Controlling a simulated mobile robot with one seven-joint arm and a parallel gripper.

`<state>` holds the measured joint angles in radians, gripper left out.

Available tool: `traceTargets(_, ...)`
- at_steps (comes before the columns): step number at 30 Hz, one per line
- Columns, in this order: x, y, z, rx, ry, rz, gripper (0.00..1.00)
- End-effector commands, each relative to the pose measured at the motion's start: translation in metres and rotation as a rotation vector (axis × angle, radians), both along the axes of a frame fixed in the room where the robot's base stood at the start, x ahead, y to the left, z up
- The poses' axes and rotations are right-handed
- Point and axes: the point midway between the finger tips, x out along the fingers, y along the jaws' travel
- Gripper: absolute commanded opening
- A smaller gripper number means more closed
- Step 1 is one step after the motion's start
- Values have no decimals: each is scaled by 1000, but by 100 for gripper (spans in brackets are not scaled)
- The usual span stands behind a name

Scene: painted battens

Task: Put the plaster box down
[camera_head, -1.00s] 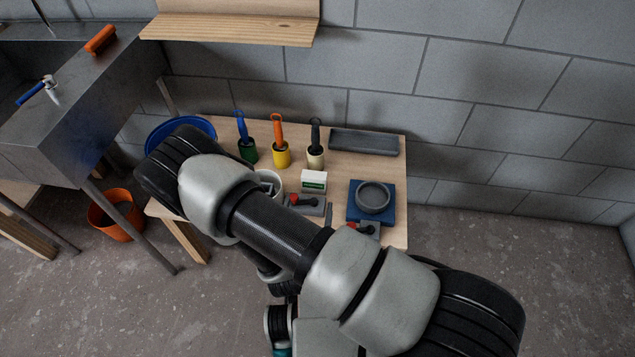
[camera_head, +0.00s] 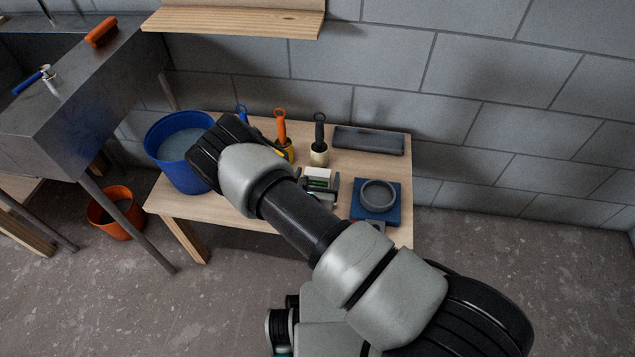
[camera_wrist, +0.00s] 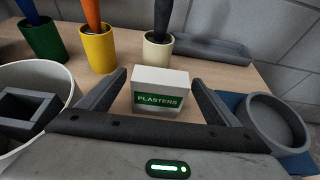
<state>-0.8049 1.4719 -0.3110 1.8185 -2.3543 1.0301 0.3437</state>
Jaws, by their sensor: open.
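The plaster box (camera_wrist: 160,92) is a small white carton with a green label reading PLASTERS. It stands upright on the wooden table (camera_wrist: 210,73) in the wrist view, and it shows in the head view (camera_head: 318,176) just past my arm. My gripper (camera_wrist: 156,82) is open, with one finger on each side of the box. A gap shows between the box and each finger. In the head view my arm hides part of my gripper (camera_head: 320,188).
Behind the box stand green (camera_wrist: 43,40), yellow (camera_wrist: 99,48) and cream (camera_wrist: 157,51) pots with handled tools. A grey tray (camera_head: 368,140) lies at the back. A grey round dish (camera_head: 377,195) sits on a blue mat (camera_head: 393,214) to the right. A blue bucket (camera_head: 158,150) stands left.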

Motion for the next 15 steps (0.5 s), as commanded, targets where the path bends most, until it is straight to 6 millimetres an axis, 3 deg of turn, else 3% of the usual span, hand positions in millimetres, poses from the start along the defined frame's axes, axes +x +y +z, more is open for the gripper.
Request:
traceTargets(10,9,-1,-3,-1,0,0,84)
traceTargets(15,8,-1,-3,0,0,0,56)
